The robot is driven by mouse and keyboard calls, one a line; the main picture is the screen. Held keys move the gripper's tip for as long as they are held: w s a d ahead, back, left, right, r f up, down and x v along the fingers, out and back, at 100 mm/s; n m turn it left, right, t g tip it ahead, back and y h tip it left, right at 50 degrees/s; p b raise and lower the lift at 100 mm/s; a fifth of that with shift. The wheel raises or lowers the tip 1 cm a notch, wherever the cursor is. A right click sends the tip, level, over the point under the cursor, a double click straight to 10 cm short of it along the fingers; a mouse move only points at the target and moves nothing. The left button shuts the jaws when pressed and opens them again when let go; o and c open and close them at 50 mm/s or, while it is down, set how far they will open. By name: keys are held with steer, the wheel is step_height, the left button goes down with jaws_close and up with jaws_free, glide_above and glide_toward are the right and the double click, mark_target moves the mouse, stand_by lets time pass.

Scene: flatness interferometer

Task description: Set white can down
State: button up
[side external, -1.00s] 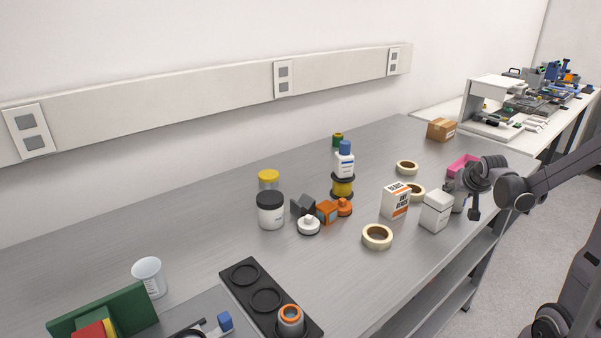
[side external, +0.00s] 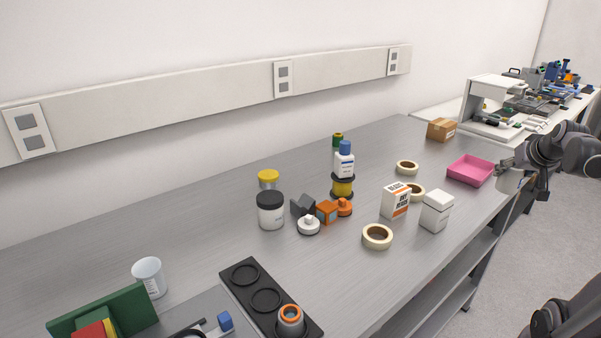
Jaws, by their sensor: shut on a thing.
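My gripper (side external: 513,165) is at the right of the side view, by the front edge of the table. It is shut on the white can (side external: 508,181), which shows as a pale grey-white body below the fingers. The can is just right of the pink tray (side external: 468,176). The fingers and wrist hide its upper part, and I cannot tell whether its base touches anything.
A cardboard box (side external: 441,130) is behind the tray. The grey tabletop (side external: 430,160) has bare room between the box and tape rolls.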

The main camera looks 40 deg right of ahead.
steer(key=shift+s+r, duration=0.25)
steer(key=shift+r, duration=0.5)
step_height(320, 180, up, 4)
steer(key=shift+r, duration=0.1)
steer(key=w+a+r+n+t+y, duration=0.1)
steer(key=w+a+n+t+y, duration=0.3)
steer(key=w+a, duration=0.8)
steer(key=w+a+n+g+y, duration=0.15)
steer(key=w+a+n, duration=0.5)
steer(key=w, duration=0.95)
steer(key=w+a+n+y, duration=0.2)
steer(key=w+a, duration=0.1)
steer(key=a, duration=0.8)
steer(key=w+a+f+n+y, duration=0.1)
steer(key=w+a+n+y, duration=0.15)
steer(key=a, duration=0.95)
steer(key=w+a+n+y, duration=0.2)
steer(key=w+a, duration=0.2)
steer(key=a, duration=0.7)
steer(key=shift+g, duration=0.35)
steer(key=a+f, duration=0.4)
steer(key=w+a+f, duration=0.1)
steer(key=a+f, duration=0.2)
steer(key=f, duration=0.1)
steer(key=a+f, duration=0.4)
steer(key=shift+w+a, duration=0.3)
steer(key=shift+f, duration=2.05)
